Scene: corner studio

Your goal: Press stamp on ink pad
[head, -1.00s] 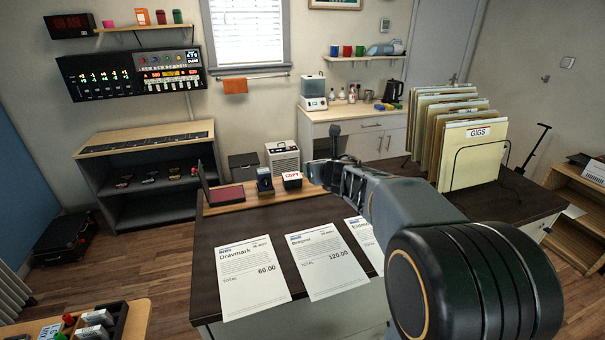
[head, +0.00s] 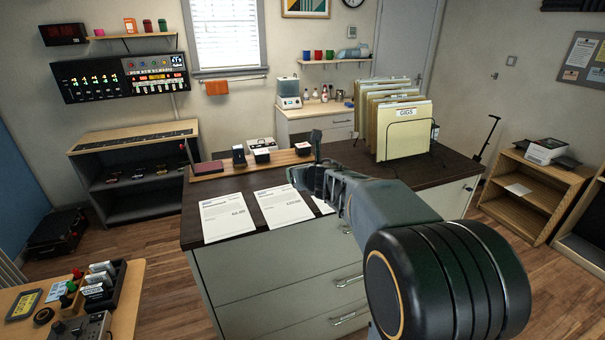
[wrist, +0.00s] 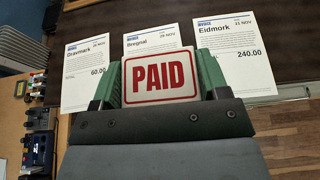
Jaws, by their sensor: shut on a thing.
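The ink pad (head: 207,168), with a dark red surface and raised lid, is at the left end of the wooden strip (head: 288,156) along the counter's back. The gripper is to its right and apart from it. The ink pad is not in the wrist view.
Invoices (head: 228,217) lie at the counter's front. A rack of folders (head: 402,130) stands on the right.

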